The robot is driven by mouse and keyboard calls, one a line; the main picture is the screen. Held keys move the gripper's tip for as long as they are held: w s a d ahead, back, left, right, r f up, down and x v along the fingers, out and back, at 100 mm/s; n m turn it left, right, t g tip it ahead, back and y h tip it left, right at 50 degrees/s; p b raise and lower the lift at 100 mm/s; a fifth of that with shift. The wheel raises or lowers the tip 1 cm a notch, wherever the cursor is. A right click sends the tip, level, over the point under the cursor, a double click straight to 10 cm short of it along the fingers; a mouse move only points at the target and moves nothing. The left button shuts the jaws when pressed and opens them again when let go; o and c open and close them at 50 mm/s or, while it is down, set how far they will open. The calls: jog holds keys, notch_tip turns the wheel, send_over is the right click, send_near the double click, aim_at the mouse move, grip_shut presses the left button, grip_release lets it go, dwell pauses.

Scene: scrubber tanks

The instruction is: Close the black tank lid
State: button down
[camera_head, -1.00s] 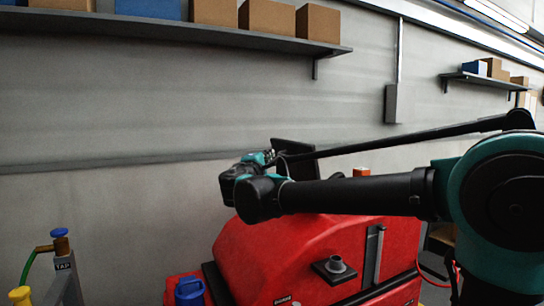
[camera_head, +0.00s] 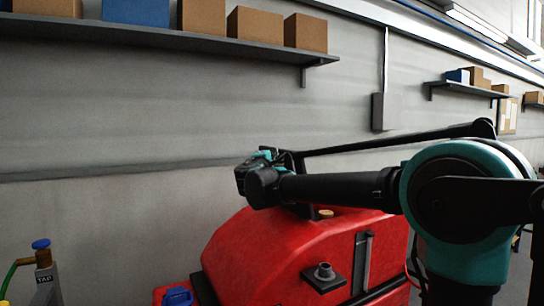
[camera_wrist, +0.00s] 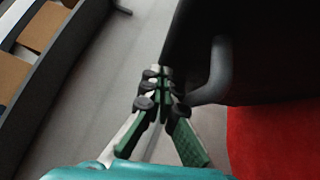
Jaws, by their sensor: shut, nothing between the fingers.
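The black tank lid (camera_wrist: 265,45) fills the upper right of the wrist view as a large dark panel with a curved handle (camera_wrist: 218,72). The lid stands up from the red machine (camera_head: 245,245); in the head view my arm hides most of it. My gripper (camera_wrist: 160,75) is shut and empty, its fingertips just left of the lid and its handle. I cannot tell whether they touch the lid. In the head view my gripper (camera_head: 246,178) is above the left part of the machine, partly hidden by my wrist.
The wall (camera_head: 120,125) is behind the machine, with a shelf (camera_head: 170,40) of boxes above. On the machine are a tan cap (camera_head: 326,214) and a black square fitting (camera_head: 323,275). A tap post (camera_head: 45,275) with a blue knob stands at lower left.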

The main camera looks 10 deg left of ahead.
jog(key=w+d+f+m+g+y, duration=0.1)
jog(key=w+d+m+g, duration=0.2)
jog(key=w+d, duration=0.5)
jog(key=w+d+m+g+y, duration=0.2)
jog(key=w+d+m+g, duration=0.25)
jog(key=d, duration=0.65)
jog(key=w+d+f+m+g+y, duration=0.1)
jog(key=w+d+f, duration=0.1)
jog(key=f, duration=0.3)
jog(key=w+d+f+m+g+y, duration=0.1)
jog(key=w+d+f+y, duration=0.1)
jog(key=d+f, duration=0.2)
jog(key=w+d+f+m+g+y, duration=0.1)
jog(key=w+d+f+g+y, duration=0.1)
jog(key=f, duration=0.5)
jog(key=shift+w+d+f, duration=0.2)
jog(key=shift+w+d, duration=0.05)
jog(key=shift+d, duration=0.2)
jog(key=shift+w+d+f, duration=0.15)
jog(key=shift+w+d, duration=0.05)
jog(key=shift+d, duration=0.2)
jog(key=shift+d+f+m+g+y, duration=0.15)
jog(key=shift+f+m+g+y, duration=0.2)
jog(key=shift+f, duration=0.7)
jog(key=shift+f, duration=0.1)
